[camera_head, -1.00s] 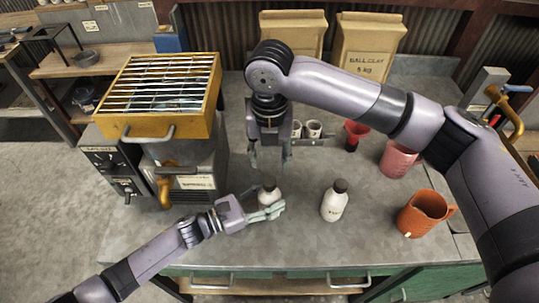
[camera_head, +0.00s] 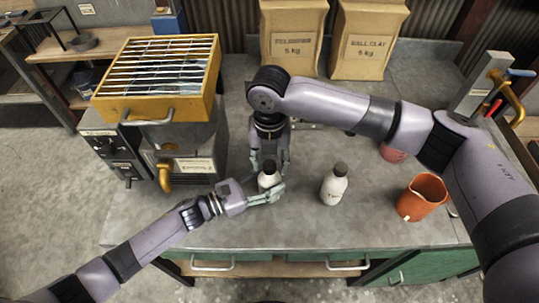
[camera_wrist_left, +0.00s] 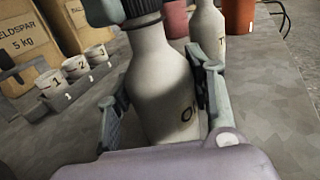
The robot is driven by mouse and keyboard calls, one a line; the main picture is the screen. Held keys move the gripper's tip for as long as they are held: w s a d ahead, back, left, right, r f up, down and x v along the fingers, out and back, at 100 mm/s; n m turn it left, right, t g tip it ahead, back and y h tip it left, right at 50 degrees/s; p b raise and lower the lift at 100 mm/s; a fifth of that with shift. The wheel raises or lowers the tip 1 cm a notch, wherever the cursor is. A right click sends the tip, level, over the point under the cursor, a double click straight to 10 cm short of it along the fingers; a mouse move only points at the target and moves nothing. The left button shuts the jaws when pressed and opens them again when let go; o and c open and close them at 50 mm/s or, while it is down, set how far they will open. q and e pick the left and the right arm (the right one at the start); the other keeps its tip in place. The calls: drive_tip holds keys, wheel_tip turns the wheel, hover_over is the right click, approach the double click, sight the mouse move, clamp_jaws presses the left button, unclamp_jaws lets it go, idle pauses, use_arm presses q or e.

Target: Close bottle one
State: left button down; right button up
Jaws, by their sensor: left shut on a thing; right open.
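A cream bottle with a dark ribbed cap (camera_wrist_left: 140,10) stands upright on the workbench; its label starts with "O" in the left wrist view, where its body (camera_wrist_left: 165,80) fills the middle. In the head view this bottle (camera_head: 268,181) is between the fingers of my left gripper (camera_head: 266,194), which is shut on its body. My right gripper (camera_head: 270,163) points down directly over the bottle, open, its fingers on either side of the cap. Whether they touch the cap I cannot tell. A second capped bottle (camera_head: 333,189) stands to the right.
An orange mug (camera_head: 422,198) stands right of the second bottle. A pink container (camera_head: 392,153) is partly hidden by my right arm. A yellow-framed grill unit (camera_head: 160,80) is at the left. Numbered cups (camera_wrist_left: 85,65) and paper sacks (camera_head: 292,38) are behind. The bench front is clear.

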clamp_jaws()
idle(0.5)
